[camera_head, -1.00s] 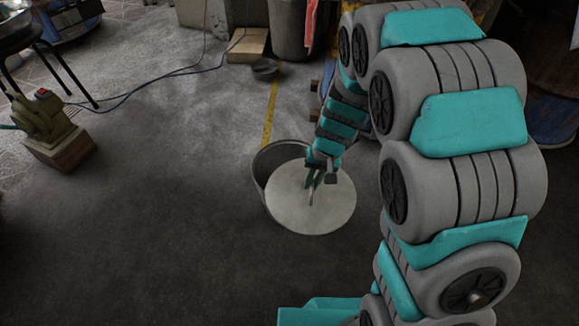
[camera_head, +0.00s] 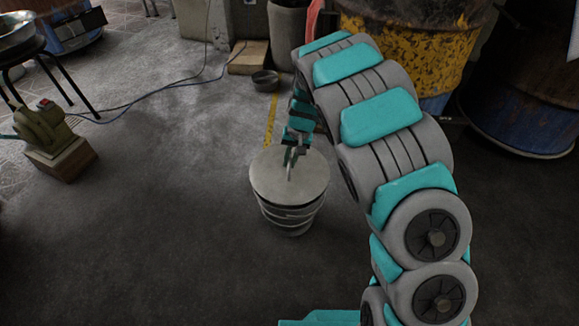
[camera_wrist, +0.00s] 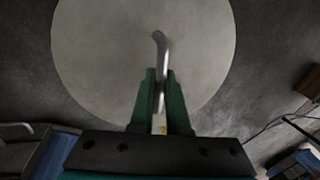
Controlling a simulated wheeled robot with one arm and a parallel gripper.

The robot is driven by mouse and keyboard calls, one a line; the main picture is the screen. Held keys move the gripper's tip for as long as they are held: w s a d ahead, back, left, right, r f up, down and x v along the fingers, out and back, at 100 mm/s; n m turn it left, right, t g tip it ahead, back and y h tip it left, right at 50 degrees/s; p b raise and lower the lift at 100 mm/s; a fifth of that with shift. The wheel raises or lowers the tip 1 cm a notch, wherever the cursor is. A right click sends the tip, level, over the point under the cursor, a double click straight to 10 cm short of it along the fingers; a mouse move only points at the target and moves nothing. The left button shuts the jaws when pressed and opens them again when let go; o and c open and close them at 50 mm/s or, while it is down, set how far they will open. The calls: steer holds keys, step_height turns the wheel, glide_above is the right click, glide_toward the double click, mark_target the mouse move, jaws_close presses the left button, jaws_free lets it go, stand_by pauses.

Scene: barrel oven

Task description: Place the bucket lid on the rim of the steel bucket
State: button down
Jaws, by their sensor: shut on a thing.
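The bucket lid (camera_head: 268,181) is a pale grey round disc with a thin metal handle standing up at its middle. My gripper (camera_head: 290,157) is shut on that handle. In the wrist view the green fingers of my gripper (camera_wrist: 160,76) pinch the handle from both sides, and the lid (camera_wrist: 95,55) fills the view behind them. The steel bucket (camera_head: 291,217) stands upright on the floor below the lid, with its banded side showing. The lid hides the bucket's rim and opening. I cannot tell whether the lid touches the rim or hovers just above it.
A small dark bowl (camera_head: 265,80) and a wooden block (camera_head: 249,58) lie behind the bucket. Rusty barrels (camera_head: 414,50) stand at the back right. A green machine on a wooden block (camera_head: 62,160) is at the left, with a blue cable behind it. The floor around the bucket is clear.

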mark_target(298, 169)
steer(key=shift+w+a+f, duration=0.1)
steer(key=shift+w+f, duration=0.1)
steer(key=shift+f, duration=1.6)
steer(key=c, duration=0.9)
jaws_free()
step_height(298, 169, up, 12)
steer(key=d, duration=0.2)
steer(key=shift+d, duration=0.2)
steer(key=shift+s+d, duration=0.1)
steer(key=shift+s, duration=0.05)
